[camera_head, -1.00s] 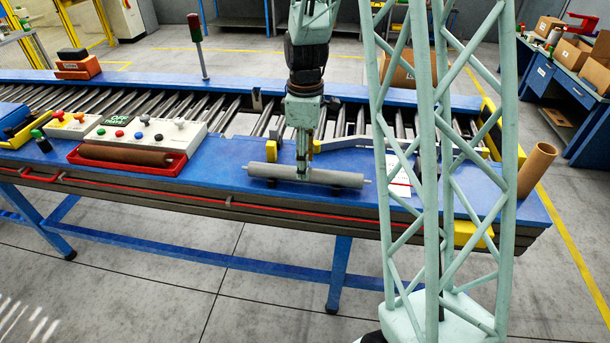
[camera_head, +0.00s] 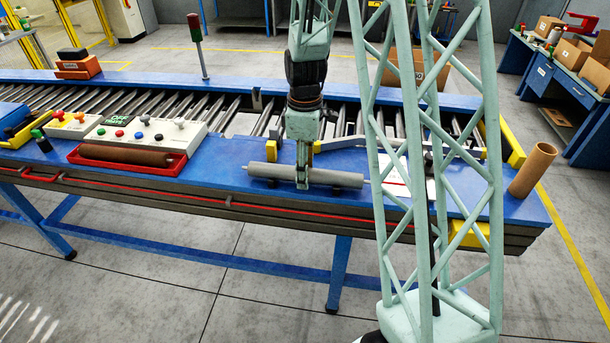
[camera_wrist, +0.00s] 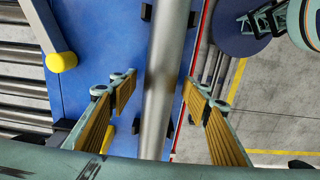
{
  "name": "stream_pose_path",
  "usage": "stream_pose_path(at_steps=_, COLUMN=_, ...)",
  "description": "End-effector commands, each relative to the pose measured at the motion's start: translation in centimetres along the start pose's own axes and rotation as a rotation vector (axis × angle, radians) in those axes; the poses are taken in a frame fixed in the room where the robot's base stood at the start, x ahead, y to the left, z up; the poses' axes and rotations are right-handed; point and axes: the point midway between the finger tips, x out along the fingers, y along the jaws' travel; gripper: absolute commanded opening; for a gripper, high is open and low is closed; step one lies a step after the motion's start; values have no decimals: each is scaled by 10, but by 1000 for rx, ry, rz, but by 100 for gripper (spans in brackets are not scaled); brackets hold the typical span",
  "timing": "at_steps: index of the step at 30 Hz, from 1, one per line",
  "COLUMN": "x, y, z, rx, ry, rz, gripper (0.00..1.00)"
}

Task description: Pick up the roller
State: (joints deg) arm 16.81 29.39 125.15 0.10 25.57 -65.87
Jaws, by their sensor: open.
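The grey metal roller (camera_head: 335,179) lies lengthwise near the front edge of the blue table, with a thin shaft at each end. In the wrist view the roller (camera_wrist: 164,70) runs down the middle of the picture, between my two fingers. My gripper (camera_head: 303,179) is low over the roller from above. In the wrist view my gripper (camera_wrist: 161,88) is open, with one yellow-padded finger on each side of the roller and a visible gap on both sides. In the head view the near finger hides a middle part of the roller.
A red tray (camera_head: 178,170) with a brown roller (camera_head: 125,155) sits left, before a button panel (camera_head: 155,136). A yellow-ended stop (camera_head: 316,146) is just behind the roller. A brown cardboard tube (camera_head: 532,170) stands at the right table end. Conveyor rollers run behind.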

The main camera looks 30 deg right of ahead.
Motion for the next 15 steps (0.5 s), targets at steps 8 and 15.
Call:
stream_pose_path(at_steps=8, x=0, y=0, z=0, rx=0, ry=0, rz=0, gripper=29)
stream_pose_path(at_steps=15, x=0, y=0, z=0, rx=0, ry=0, rz=0, gripper=7)
